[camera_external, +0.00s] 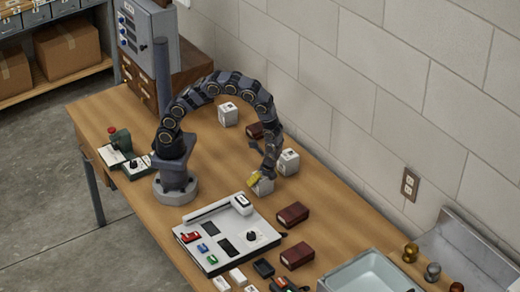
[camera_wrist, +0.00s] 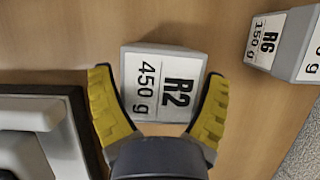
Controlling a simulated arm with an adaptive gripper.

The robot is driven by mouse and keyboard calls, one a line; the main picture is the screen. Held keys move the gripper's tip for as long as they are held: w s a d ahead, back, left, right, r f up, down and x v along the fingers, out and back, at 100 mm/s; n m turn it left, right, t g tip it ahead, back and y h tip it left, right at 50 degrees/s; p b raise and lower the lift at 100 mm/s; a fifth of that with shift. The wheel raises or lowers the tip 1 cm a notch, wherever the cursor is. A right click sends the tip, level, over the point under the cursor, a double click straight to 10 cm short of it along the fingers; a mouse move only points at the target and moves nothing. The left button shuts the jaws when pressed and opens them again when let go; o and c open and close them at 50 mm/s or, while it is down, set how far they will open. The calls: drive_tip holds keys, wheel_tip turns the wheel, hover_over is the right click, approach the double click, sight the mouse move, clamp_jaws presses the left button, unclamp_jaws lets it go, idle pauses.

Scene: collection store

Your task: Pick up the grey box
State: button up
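A grey box (camera_wrist: 165,58) with a white label reading "R2 450 g" sits on the wooden table, between the fingers in the wrist view. It also shows under my gripper in the external view (camera_external: 265,188). My gripper (camera_wrist: 160,82) has yellow finger pads spread apart, one on each side of the box; whether they touch it is hard to tell. In the external view my gripper (camera_external: 258,181) is low over the table at this box. A second grey box (camera_wrist: 284,40), labelled "R6 150 g", is at the upper right; it also shows behind my gripper (camera_external: 288,162).
Another grey box (camera_external: 228,114) stands farther back near the wall. Dark red boxes (camera_external: 293,214) lie nearby. A panel with switches (camera_external: 222,252) lies in front of my gripper. A grey tray (camera_external: 368,275) is at the lower right. Bare table surrounds the R2 box.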

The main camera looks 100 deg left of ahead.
drive_tip(key=c, duration=0.4)
drive_tip(key=shift+o, duration=0.2)
drive_tip(key=shift+r, duration=0.15)
